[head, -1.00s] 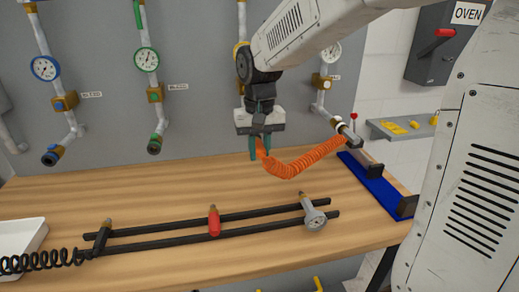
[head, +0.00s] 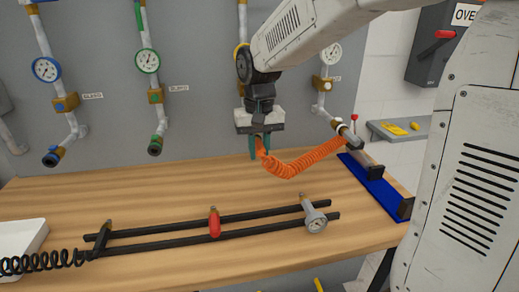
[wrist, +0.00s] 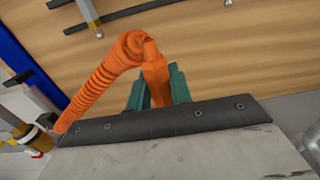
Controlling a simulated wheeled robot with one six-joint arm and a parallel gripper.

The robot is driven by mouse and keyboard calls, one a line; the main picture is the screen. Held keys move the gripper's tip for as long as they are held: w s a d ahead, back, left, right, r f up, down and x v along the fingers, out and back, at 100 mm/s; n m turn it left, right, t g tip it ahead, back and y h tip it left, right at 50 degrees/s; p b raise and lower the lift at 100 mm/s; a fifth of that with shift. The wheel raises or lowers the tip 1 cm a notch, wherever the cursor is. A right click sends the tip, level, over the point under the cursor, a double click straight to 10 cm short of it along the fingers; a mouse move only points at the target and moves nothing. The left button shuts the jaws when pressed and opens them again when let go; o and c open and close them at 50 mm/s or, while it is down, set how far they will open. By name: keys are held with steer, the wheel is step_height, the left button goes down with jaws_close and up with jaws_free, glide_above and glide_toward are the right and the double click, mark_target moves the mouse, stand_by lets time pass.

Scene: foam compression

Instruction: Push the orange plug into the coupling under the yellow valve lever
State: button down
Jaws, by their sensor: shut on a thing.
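My gripper (head: 262,145) hangs in front of the grey wall panel, above the back of the bench. Its teal fingers are shut on the orange plug (wrist: 154,78), which shows between them in the wrist view. An orange coiled hose (head: 300,164) runs from the plug to the right. A bit of yellow (head: 238,50) on the pipe behind my arm may be the yellow valve lever; it is mostly hidden. The coupling under it is hidden behind my gripper, so I cannot tell how far the plug is from it.
Pipes with a blue gauge (head: 46,69) and a green gauge (head: 148,60) stand to the left. Black rails (head: 170,238) with a red-handled fitting (head: 214,222) and a grey gauge (head: 315,217) lie on the bench. A blue mat (head: 374,184) is at the right.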

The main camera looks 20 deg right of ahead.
mark_target(263, 148)
steer(key=c, duration=1.2)
jaws_free()
step_height(263, 148, up, 8)
steer(key=shift+f, duration=0.1)
steer(key=shift+s+f, duration=0.1)
steer(key=shift+f, duration=0.1)
steer(key=shift+s+d+f+n, duration=0.1)
steer(key=shift+s+f+n, duration=0.2)
steer(key=shift+s+f, duration=0.45)
steer(key=shift+n+t, duration=0.7)
steer(key=shift+n, duration=0.1)
steer(key=shift+s+d+f, duration=0.4)
steer(key=shift+s+f, duration=0.1)
steer(key=shift+s, duration=3.6)
steer(key=shift+s+d+f, duration=0.45)
steer(key=shift+s+f, duration=0.05)
steer(key=shift+s, duration=3.6)
steer(key=shift+s+d+f, duration=0.4)
steer(key=shift+s+f, duration=0.1)
steer(key=shift+s, duration=3.6)
